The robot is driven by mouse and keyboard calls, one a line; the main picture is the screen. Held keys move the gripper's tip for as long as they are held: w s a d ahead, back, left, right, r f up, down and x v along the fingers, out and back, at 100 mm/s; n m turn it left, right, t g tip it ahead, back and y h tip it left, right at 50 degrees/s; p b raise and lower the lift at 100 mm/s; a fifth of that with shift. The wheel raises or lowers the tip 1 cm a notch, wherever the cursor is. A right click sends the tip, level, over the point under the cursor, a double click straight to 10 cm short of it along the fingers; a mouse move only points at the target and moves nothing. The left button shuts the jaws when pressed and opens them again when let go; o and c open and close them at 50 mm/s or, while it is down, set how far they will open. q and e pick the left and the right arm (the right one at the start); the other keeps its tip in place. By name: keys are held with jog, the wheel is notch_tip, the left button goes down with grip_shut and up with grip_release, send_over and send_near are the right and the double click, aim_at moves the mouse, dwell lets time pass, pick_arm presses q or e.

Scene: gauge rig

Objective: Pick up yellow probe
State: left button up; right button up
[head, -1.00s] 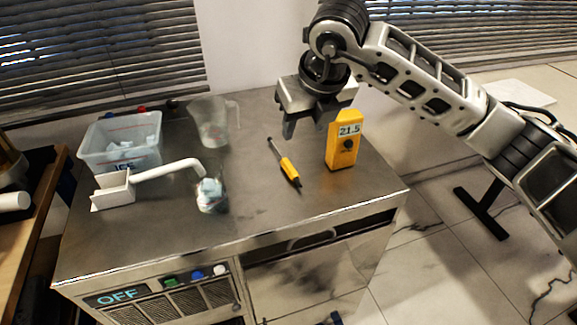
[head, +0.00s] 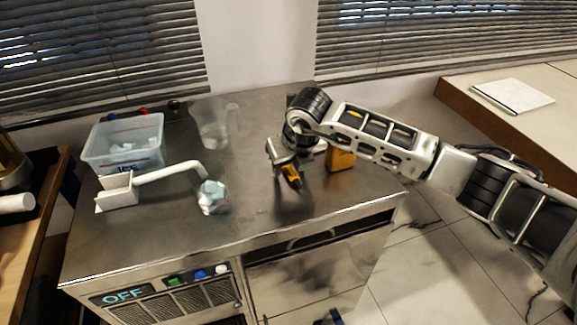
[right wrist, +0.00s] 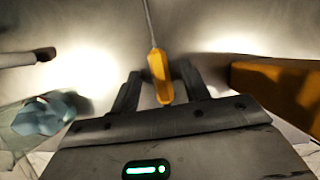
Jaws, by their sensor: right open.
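The yellow probe (head: 291,176) is mostly hidden behind my right gripper (head: 284,172) in the head view. In the right wrist view the probe (right wrist: 159,72) shows its yellow handle, with a thin metal shaft running away from it. My right gripper (right wrist: 157,82) is open, with a finger on each side of the handle and a gap on both sides. Whether the fingertips touch the table top cannot be told. My left gripper is out of view.
The yellow meter (head: 341,159) stands close to the right of my gripper, partly covered by my arm. A glass of ice (head: 212,197), a white scoop-like holder (head: 117,192), an ice tub (head: 123,145) and a clear jug (head: 212,124) stand on the left of the metal cart (head: 190,240).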

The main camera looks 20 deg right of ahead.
grip_shut()
dwell(0.6)
